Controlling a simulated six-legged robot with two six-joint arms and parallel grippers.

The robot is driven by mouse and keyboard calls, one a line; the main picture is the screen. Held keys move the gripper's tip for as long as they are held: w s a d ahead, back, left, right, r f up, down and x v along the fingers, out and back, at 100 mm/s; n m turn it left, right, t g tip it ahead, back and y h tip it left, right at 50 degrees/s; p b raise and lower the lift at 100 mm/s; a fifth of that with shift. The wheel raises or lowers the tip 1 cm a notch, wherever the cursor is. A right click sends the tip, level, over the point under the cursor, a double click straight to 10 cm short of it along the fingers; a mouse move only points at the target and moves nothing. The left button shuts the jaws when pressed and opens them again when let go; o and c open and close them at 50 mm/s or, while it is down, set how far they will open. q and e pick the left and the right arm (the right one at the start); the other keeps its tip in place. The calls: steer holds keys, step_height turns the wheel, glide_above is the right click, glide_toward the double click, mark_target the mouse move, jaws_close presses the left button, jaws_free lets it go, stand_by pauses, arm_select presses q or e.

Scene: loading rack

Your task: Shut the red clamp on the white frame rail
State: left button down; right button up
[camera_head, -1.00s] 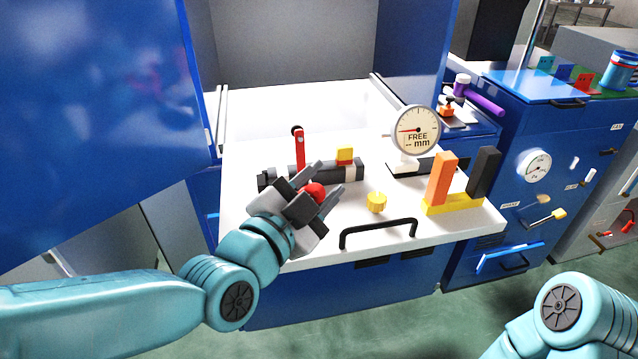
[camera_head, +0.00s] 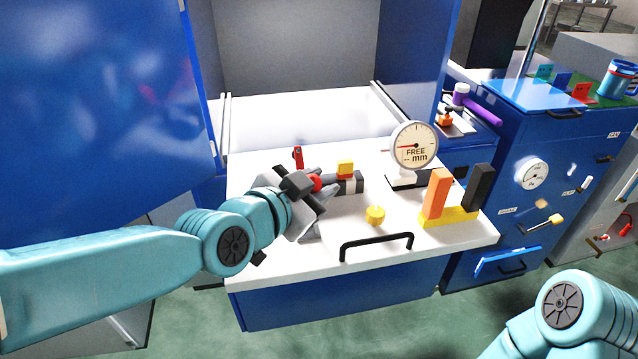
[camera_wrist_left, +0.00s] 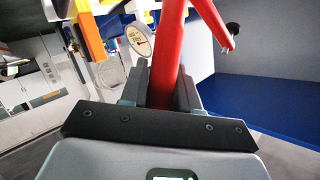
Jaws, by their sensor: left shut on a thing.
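The red clamp's upper tip (camera_head: 298,157) stands upright behind my left gripper (camera_head: 312,180) in the head view; its lower part is hidden by the gripper. In the left wrist view a red clamp bar (camera_wrist_left: 168,45) rises between the two fingers of my left gripper (camera_wrist_left: 163,88), which are shut on it. A second red arm of it slants to the upper right. I cannot tell for certain which part is the white frame rail. My right gripper is out of view.
On the white worktop (camera_head: 335,225) stand a dial gauge reading FREE (camera_head: 414,145), a yellow knob (camera_head: 375,214) and a yellow base (camera_head: 448,217) with orange and black uprights. A black handle (camera_head: 377,245) is at the front edge. A blue door (camera_head: 95,110) is at left.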

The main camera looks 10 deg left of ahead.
arm_select(q)
steer(key=shift+w+a+r+n+g+b, duration=0.15)
steer(key=shift+w+n+g+b, duration=0.3)
steer(key=shift+b, duration=0.5)
steer(key=shift+w+a+r+n+g+b, duration=0.15)
steer(key=shift+w+n+g+b, duration=0.15)
steer(key=shift+g+b, duration=0.45)
steer(key=shift+w, duration=0.1)
steer(key=c, duration=0.9)
jaws_free()
steer(key=b+v, duration=0.2)
steer(key=v, duration=1.4)
steer(key=shift+s+f+b, duration=0.15)
steer(key=shift+s+b, duration=0.15)
steer(key=shift+s, duration=0.1)
steer(key=shift+d, duration=0.1)
steer(key=shift+c, duration=0.4)
